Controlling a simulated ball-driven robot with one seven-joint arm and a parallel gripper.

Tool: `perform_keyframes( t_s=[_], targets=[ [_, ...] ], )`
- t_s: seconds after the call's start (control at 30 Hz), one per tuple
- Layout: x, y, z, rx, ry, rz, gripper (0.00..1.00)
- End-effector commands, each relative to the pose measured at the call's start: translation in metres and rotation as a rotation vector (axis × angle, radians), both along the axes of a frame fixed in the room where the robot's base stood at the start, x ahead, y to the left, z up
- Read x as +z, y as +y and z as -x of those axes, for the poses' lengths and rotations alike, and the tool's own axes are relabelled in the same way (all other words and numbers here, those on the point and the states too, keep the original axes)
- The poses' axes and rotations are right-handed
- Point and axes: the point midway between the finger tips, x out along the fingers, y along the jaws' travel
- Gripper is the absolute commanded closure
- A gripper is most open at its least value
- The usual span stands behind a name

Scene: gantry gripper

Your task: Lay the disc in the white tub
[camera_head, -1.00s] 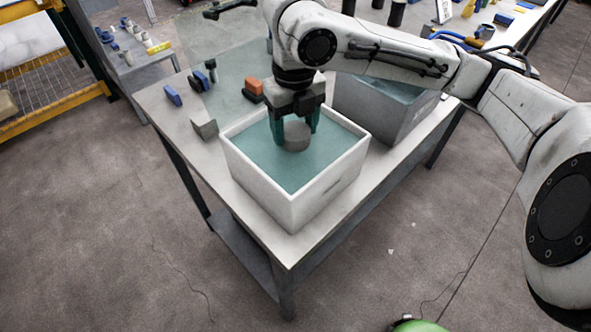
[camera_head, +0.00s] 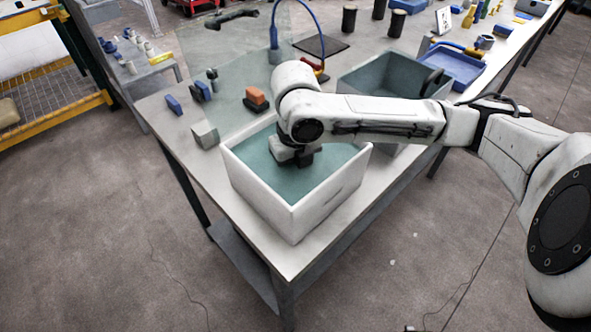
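The white tub (camera_head: 316,212) stands on the near end of the table, with a blue-green inside. My gripper (camera_head: 300,161) is lowered into the tub, towards its right and back side. My wrist and forearm cover its fingers, so I cannot see whether they are open or shut. The disc is not visible now; my gripper and arm hide the spot below them. The bare left part of the tub's inside shows no disc.
A grey bin (camera_head: 398,78) stands just behind the tub, partly under my arm. A blue tray (camera_head: 455,68) is farther back.

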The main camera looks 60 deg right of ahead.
Motion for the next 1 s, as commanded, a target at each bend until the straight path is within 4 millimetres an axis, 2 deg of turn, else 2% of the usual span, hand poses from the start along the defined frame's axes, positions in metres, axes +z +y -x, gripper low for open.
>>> perform_keyframes(
  t_s=[0.23, 0.27, 0.5, 0.83, 1.0],
  targets=[
    [-0.004, 0.0, 0.0, 0.0, 0.0, 0.0, 0.74],
    [-0.004, 0.0, 0.0, 0.0, 0.0, 0.0, 0.36],
    [-0.003, 0.0, 0.0, 0.0, 0.001, -0.001, 0.13],
    [0.001, 0.0, 0.0, 0.0, 0.0, 0.0, 0.11],
    [0.022, 0.0, -0.001, 0.001, -0.003, 0.002, 0.11]
  ],
)
